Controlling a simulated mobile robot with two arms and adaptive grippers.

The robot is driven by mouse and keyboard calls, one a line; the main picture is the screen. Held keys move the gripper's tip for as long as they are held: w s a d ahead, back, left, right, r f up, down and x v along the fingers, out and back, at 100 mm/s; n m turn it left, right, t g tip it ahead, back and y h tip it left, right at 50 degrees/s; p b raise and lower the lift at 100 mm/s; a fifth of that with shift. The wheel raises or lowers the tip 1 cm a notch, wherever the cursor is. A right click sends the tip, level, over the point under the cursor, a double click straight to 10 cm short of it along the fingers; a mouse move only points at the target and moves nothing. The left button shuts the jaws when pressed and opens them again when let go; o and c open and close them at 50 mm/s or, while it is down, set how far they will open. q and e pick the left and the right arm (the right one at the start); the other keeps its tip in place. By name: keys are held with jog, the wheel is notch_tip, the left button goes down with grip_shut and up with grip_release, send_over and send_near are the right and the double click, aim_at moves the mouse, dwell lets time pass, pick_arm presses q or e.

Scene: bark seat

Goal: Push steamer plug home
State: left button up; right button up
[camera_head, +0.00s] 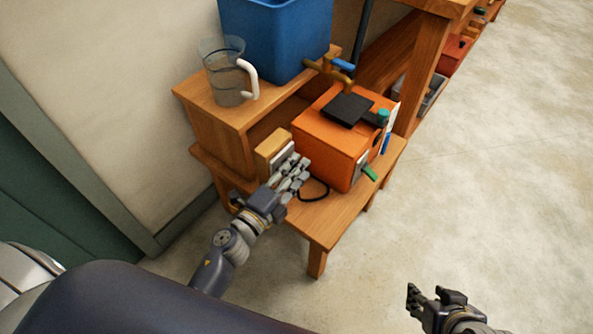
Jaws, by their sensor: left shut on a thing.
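The steamer is an orange box (325,142) on the low wooden bench. A wooden block with a pale front face (272,150), which looks like the socket, stands to its left. My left gripper (293,170) is right at the block's front, shut on the plug, which its fingers hide. A black cord (316,194) loops on the bench from beside these fingers. How far the plug sits in the socket cannot be seen. My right gripper (431,301) is open and empty, low over the floor, well away from the bench.
A glass jug (226,82) with a white handle and a blue tub (272,42) stand on the raised shelf. A brass tap (332,68) sits above the steamer. A dark pad (347,108) lies on the steamer. The floor (480,190) at right is clear.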

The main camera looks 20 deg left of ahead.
pick_arm(q)
jog(key=shift+w+a, duration=0.15)
jog(key=shift+a, duration=0.3)
pick_arm(e)
jog(key=shift+s+d+f, duration=0.1)
jog(key=shift+s+f, duration=0.05)
jog(key=shift+s, duration=0.15)
pick_arm(q)
jog(key=o, duration=1.1)
jog(key=shift+c, duration=0.2)
jog(key=v, duration=1.2)
